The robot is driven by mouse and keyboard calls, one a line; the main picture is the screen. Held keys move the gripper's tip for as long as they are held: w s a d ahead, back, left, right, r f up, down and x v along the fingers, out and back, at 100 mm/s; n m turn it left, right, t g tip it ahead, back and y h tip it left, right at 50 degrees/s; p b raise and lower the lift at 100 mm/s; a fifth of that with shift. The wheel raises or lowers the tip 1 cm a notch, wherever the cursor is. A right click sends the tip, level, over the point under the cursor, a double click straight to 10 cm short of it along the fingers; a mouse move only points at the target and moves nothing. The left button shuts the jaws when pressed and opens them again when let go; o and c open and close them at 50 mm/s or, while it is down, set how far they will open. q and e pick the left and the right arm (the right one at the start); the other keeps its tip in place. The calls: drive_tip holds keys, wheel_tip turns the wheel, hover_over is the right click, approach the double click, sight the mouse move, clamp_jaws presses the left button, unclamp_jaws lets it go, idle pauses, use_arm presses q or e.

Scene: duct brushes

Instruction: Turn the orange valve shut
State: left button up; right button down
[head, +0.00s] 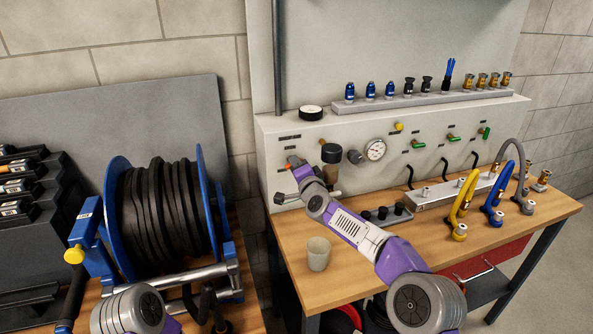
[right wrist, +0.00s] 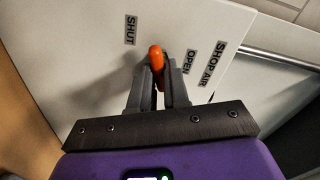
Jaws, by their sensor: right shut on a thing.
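The orange valve handle (right wrist: 156,54) shows in the right wrist view, held between the two fingers of my right gripper (right wrist: 160,80). Its rounded orange end stands out past the fingertips, and the fingers hide the rest. It lies between the SHUT label (right wrist: 130,30) and the OPEN label (right wrist: 191,62), a little closer to OPEN. In the head view my right gripper (head: 292,163) is at the left end of the pale panel, and my arm hides most of the valve. My left gripper is outside the head view.
The panel (head: 320,120) also carries a black knob (head: 331,153), a gauge (head: 375,149) and small green-handled valves. A beige cup (head: 318,253) stands on the wooden bench (head: 345,285) below my right arm. A blue hose reel (head: 117,215) stands to the left.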

drive_tip(key=m+b, duration=0.1)
drive_tip(key=m, duration=0.3)
drive_tip(key=shift+f, duration=0.1)
idle(0.4)
drive_tip(key=c, duration=1.1)
unclamp_jaws()
drive_tip(key=shift+c, duration=0.2)
drive_tip(key=b+v, duration=0.1)
drive_tip(key=v, duration=0.6)
drive_tip(key=shift+s, duration=0.25)
drive_tip(key=shift+d, duration=0.1)
